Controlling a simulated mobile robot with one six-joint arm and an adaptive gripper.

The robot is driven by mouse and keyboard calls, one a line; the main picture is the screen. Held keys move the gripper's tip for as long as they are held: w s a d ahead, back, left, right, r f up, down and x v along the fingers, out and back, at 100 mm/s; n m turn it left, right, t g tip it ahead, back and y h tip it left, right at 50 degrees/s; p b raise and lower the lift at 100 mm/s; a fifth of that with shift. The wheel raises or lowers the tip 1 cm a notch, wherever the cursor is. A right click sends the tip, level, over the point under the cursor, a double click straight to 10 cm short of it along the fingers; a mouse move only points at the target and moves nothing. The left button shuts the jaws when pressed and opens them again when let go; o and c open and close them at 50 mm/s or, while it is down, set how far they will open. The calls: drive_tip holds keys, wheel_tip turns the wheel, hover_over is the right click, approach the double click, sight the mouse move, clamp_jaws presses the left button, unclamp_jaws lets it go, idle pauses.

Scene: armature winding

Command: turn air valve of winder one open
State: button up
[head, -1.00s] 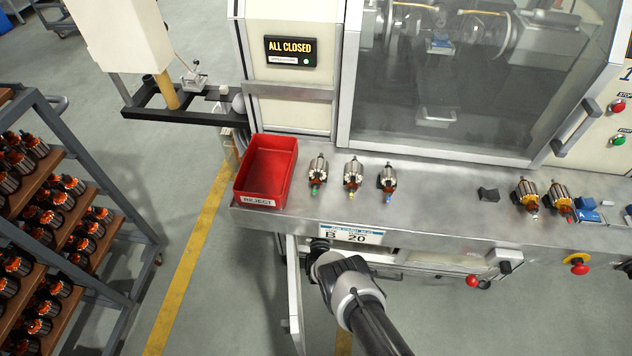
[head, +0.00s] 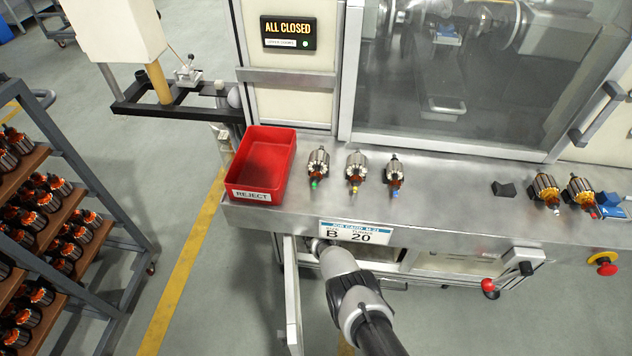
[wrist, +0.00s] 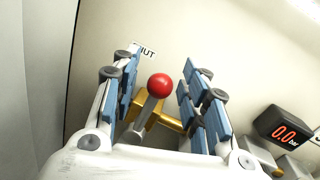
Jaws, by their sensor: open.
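The air valve shows in the wrist view as a brass body (wrist: 171,115) with a grey lever tipped by a red ball (wrist: 159,86). The lever stands between the two blue-padded fingers of my gripper (wrist: 162,68), which is open. A gap shows between the ball and the right finger; I cannot tell whether the left finger touches the lever. A label ending in "HUT" (wrist: 146,50) is on the wall behind, partly hidden. A gauge (wrist: 285,131) at the right reads 0.0 bar. In the head view, my gripper and the valve are hidden under the bench.
An open cabinet door (head: 293,295) stands just left of my arm. The steel bench edge (head: 450,226) is above it, with a red-knobbed lever (head: 489,287) at the right. A reject bin (head: 262,165) and several armatures (head: 356,170) lie on the bench. A rack (head: 92,210) stands left.

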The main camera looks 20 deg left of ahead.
clamp_jaws()
idle(0.4)
